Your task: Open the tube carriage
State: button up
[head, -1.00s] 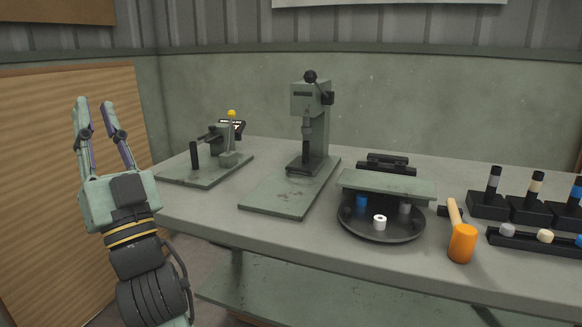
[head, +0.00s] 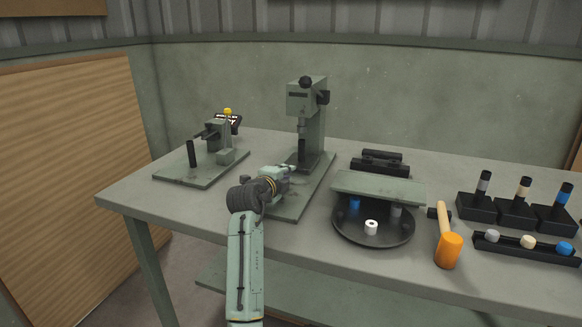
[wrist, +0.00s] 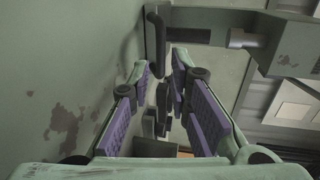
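A tall grey-green press (head: 308,105) with a black knob on top stands on a long base plate (head: 290,206). A black upright part (head: 302,150) sits at its foot; I cannot tell whether this is the tube carriage. My gripper (head: 292,169) is low over the base plate, just in front of the press's foot, and partly hides it. In the wrist view my gripper (wrist: 160,65) is open, with purple pads apart and nothing held. A black part (wrist: 156,40) with a bar lies just beyond the fingertips, apparently not between them.
A fixture (head: 222,140) with a black post and yellow knob stands left. Right are a round tray (head: 372,236) under a grey plate (head: 378,188), an orange-headed mallet (head: 449,250) and several black stands (head: 515,212). The table's front left is clear.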

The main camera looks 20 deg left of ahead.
jog(key=shift+p+x, duration=0.6)
jog(key=shift+x, duration=1.95)
jog(key=shift+c, duration=0.5)
grip_shut()
